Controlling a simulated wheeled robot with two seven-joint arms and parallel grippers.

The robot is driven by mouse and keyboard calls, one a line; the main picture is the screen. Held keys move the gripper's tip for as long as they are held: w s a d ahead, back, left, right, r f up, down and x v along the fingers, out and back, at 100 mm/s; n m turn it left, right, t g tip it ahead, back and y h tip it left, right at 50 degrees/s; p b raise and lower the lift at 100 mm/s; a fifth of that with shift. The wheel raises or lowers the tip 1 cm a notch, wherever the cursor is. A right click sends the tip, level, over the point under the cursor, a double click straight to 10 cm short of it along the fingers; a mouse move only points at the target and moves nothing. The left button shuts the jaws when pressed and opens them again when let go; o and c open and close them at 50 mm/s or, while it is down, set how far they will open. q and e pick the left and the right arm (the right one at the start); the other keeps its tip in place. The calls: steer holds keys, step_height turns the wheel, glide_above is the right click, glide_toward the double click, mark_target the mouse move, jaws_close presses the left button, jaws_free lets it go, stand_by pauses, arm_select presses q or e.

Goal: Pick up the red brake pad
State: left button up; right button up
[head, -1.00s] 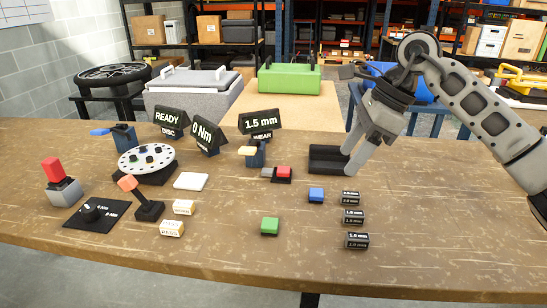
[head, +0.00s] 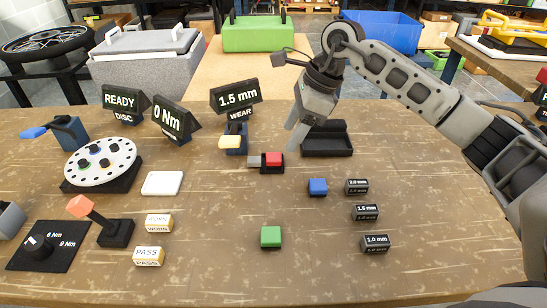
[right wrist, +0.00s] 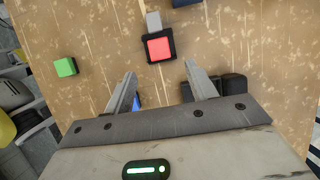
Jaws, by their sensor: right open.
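The red brake pad (head: 273,159) sits on a small black base on the wooden table, with a grey block (head: 254,161) against its left side. It also shows in the right wrist view (right wrist: 159,49), beyond the fingertips. My right gripper (head: 293,140) is above the table, just right of and behind the red pad, pointing down. In the right wrist view its two fingers (right wrist: 160,72) are spread apart with nothing between the tips. My left gripper does not show in either view.
A black tray (head: 327,150) stands right of the red pad. The blue block (head: 317,187), green block (head: 270,237) and several black thickness blocks (head: 365,212) lie nearer. The WEAR gauge (head: 233,138) stands behind left. A perforated disc (head: 100,163) is at left. Bare table surrounds the green block.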

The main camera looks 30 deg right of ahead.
mark_target(274, 156)
steer(key=x, duration=0.2)
steer(key=p+x, duration=0.1)
steer(key=x, duration=0.2)
steer(key=shift+w+a+f, duration=0.15)
steer(key=shift+a, duration=0.35)
steer(key=shift+w+a+f, duration=0.15)
steer(key=shift+a+f, duration=0.05)
steer(key=shift+f, duration=0.4)
steer(key=c, duration=1.1)
steer(key=shift+r, duration=0.15)
